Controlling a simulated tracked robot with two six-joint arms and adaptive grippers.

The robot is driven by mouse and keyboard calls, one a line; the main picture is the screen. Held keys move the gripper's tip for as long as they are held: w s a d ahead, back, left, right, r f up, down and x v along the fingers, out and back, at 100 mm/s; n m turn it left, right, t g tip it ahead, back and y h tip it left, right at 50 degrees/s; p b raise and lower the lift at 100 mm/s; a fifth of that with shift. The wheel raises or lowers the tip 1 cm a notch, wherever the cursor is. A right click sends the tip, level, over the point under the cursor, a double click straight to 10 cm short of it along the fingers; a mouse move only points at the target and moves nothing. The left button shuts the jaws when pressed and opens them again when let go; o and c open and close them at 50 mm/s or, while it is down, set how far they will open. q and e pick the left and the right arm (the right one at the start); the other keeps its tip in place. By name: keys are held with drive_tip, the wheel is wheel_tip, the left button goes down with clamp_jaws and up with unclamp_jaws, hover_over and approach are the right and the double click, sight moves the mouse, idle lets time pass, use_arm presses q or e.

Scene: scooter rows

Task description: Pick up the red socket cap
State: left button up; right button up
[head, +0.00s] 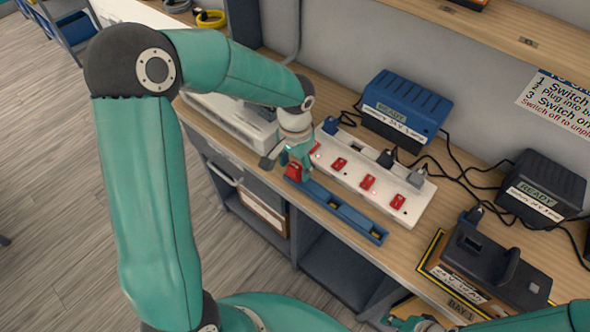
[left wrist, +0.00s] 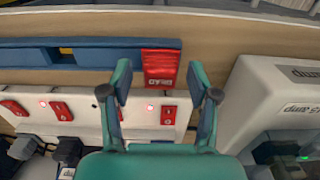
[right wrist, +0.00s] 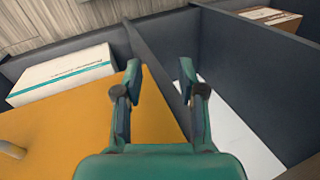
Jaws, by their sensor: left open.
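The red socket cap (head: 293,172) sits at the left end of a blue rail (head: 317,191) at the front of the bench. In the left wrist view the cap (left wrist: 160,66) is a red block with white lettering at the rail's right end. My left gripper (head: 284,160) is open at the cap. In its wrist view the fingertips (left wrist: 159,76) stand on either side of the cap, with gaps. I cannot tell the height between them. My right gripper (right wrist: 160,69) is open and empty, low by the shelves under the bench.
A white power strip (head: 384,170) with red switches and plugs lies just behind the rail. A blue charger (head: 407,104), a black charger (head: 541,185) and a battery dock (head: 490,262) stand to the right with cables. A white unit (head: 228,117) stands left of the cap.

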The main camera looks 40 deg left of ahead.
use_arm(q)
drive_tip(key=shift+f, duration=0.55)
clamp_jaws()
drive_tip(key=shift+r, duration=0.2)
